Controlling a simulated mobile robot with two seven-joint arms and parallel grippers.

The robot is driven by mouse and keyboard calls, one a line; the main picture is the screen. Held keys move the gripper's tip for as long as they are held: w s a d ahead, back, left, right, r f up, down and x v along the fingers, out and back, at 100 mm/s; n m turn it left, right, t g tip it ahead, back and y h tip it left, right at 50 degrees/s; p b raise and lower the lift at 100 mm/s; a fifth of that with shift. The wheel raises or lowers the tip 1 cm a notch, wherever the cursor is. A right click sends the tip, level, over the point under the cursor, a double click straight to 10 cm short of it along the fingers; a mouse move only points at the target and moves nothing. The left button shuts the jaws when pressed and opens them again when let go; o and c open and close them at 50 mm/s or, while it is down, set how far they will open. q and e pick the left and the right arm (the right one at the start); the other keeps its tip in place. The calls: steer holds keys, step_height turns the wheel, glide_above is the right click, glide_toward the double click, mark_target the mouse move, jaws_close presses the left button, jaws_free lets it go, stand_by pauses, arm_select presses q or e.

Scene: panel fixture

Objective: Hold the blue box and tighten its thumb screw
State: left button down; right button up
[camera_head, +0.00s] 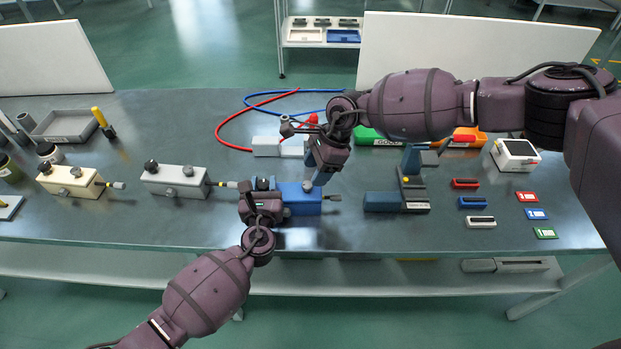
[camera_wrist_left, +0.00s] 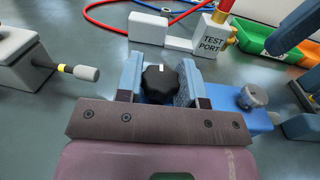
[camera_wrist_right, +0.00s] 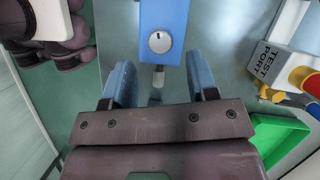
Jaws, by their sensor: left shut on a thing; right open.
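The blue box (camera_head: 300,198) sits on the bench, mid-front. My left gripper (camera_head: 264,203) is shut on its left end. In the left wrist view the fingers (camera_wrist_left: 160,80) stand on either side of a black knob (camera_wrist_left: 160,84) on the box. A silver thumb screw (camera_wrist_left: 252,96) is on the top near the other end. It shows in the right wrist view (camera_wrist_right: 160,42) with a white mark. A short stub (camera_wrist_right: 158,77) sticks out of the box's end. My right gripper (camera_head: 314,178) is open and empty above the right end; its fingers (camera_wrist_right: 162,85) flank the stub's line, apart from the screw.
A white box (camera_head: 175,180) and a cream box (camera_head: 72,182) stand to the left. A white test port block (camera_head: 278,146) with red and blue hoses is behind. A blue stand (camera_head: 400,200) is close on the right, with small coloured blocks beyond it.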

mark_target(307, 187)
steer(key=shift+x, duration=1.9)
steer(key=c, duration=0.9)
steer(key=shift+m, duration=0.3)
